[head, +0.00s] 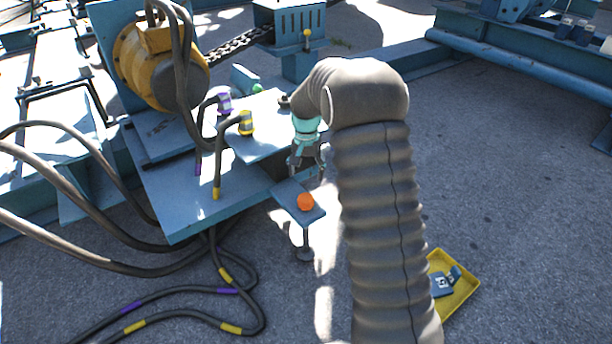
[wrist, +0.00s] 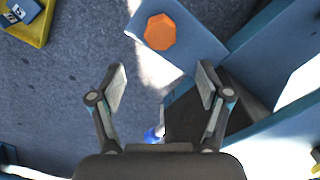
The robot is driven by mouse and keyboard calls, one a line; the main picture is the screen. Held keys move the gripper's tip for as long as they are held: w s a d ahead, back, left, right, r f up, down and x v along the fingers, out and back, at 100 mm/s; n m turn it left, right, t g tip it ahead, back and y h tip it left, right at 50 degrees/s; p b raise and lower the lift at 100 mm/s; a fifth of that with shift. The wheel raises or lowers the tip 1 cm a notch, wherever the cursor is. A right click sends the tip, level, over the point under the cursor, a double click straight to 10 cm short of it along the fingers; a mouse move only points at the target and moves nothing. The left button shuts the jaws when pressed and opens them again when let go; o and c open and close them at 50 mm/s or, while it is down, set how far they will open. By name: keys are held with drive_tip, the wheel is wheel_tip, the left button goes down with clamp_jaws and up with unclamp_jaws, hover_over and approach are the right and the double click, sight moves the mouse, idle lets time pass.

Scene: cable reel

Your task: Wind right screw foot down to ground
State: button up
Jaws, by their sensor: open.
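The right screw foot shows in the head view as an orange knob (head: 306,202) on a small blue bracket (head: 291,194), with a thin spindle and a dark round foot pad (head: 305,254) below it. I cannot tell whether the pad touches the ground. In the wrist view the orange hexagonal knob (wrist: 160,32) lies beyond my fingertips, on the blue bracket plate (wrist: 196,38). My gripper (head: 307,168) is just behind the knob in the head view, apart from it. In the wrist view my gripper (wrist: 160,80) is open, with nothing between its fingers.
A blue deck (head: 185,205) with purple- and yellow-banded cables stands left of my gripper. A yellow tray (head: 462,295) holding a blue part lies on the ground at right. Loose cables (head: 150,310) lie at front left. Open ground (head: 510,180) extends to the right.

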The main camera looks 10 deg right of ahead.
sight(306, 197)
wheel_tip(306, 197, down, 11)
drive_tip(key=shift+f+b, duration=0.15)
drive_tip(key=shift+b, duration=0.35)
idle(0.6)
drive_tip(key=c, duration=1.1)
